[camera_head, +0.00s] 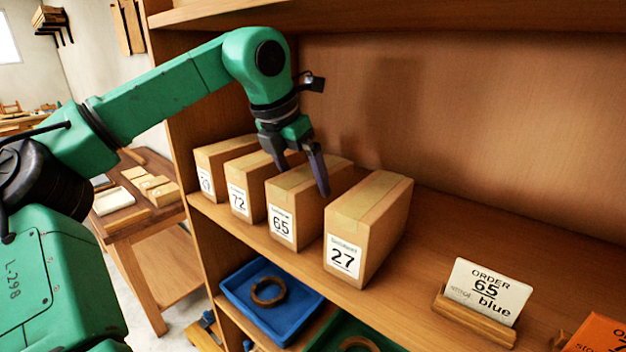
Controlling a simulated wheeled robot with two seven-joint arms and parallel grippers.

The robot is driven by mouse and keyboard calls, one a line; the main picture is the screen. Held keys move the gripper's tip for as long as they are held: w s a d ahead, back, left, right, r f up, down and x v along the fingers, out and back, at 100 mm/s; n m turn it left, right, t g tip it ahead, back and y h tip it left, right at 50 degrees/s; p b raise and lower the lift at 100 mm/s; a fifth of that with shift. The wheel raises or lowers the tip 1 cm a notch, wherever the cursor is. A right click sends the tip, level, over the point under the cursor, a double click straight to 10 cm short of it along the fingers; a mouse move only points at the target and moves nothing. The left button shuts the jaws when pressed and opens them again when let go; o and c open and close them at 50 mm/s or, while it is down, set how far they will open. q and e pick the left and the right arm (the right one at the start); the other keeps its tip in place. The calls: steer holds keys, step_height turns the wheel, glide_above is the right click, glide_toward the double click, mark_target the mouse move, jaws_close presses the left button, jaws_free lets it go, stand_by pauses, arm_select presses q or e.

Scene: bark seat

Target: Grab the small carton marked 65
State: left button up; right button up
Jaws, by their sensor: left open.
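The small carton marked 65 (285,208) stands on the wooden shelf, third from the left in a row of cartons. My left gripper (304,183) is open and points down over the carton's top, with its fingers apart near the top's left and right sides. The fingers hide part of the carton's top, and I cannot tell whether they touch it. The carton marked 72 (238,197) stands close on its left, and the carton marked 27 (345,255) stands close on its right. My right gripper is not in view.
A leftmost carton (206,178) has a partly hidden number. An order card (488,290) reading 65 and blue stands in a wooden holder at the right. Below the shelf is a blue tray (235,287) with a ring (268,303). The shelf between carton 27 and the card is clear.

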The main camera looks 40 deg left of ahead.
arm_select(q)
steer(key=shift+w+d+f+p, duration=0.15)
steer(key=shift+w+f+p, duration=0.25)
steer(key=shift+w+f, duration=0.55)
steer(key=shift+p+x, duration=0.55)
steer(key=shift+x, duration=0.7)
steer(key=shift+s+a+f, duration=0.1)
steer(key=shift+a+f, duration=0.1)
steer(key=shift+f, duration=0.1)
steer(key=shift+c, duration=0.6)
steer(key=shift+d, duration=0.15)
steer(key=c, duration=1.3)
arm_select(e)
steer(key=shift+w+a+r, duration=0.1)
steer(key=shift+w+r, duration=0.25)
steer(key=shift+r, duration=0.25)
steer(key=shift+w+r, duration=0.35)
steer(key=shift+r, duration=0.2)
arm_select(q)
steer(key=shift+r, duration=0.1)
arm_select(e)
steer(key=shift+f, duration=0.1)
